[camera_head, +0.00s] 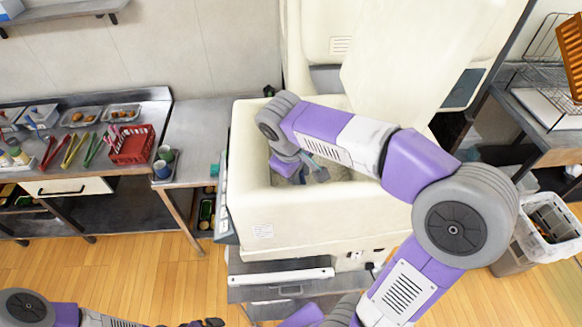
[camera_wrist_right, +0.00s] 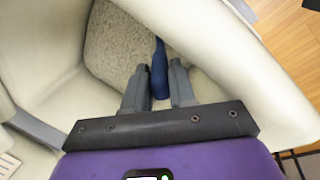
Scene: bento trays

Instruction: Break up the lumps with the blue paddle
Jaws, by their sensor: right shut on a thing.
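The blue paddle (camera_wrist_right: 158,72) shows in the right wrist view, its handle between the two dark fingers of my right gripper (camera_wrist_right: 155,84), which is shut on it. The paddle's far end reaches toward a pale, grainy mass (camera_wrist_right: 115,42) in the cream bin (camera_wrist_right: 40,60). Separate lumps are hard to make out. In the head view my right arm reaches over the bin's rim (camera_head: 262,212), and the gripper is down inside, largely hidden by the arm. My left gripper (camera_head: 213,322) shows only as a dark tip at the bottom edge, so its opening is unclear.
The machine's raised lid (camera_head: 395,50) stands behind the bin. A counter at left holds a red basket (camera_head: 131,145), several tongs (camera_head: 75,148) and cups (camera_head: 163,165).

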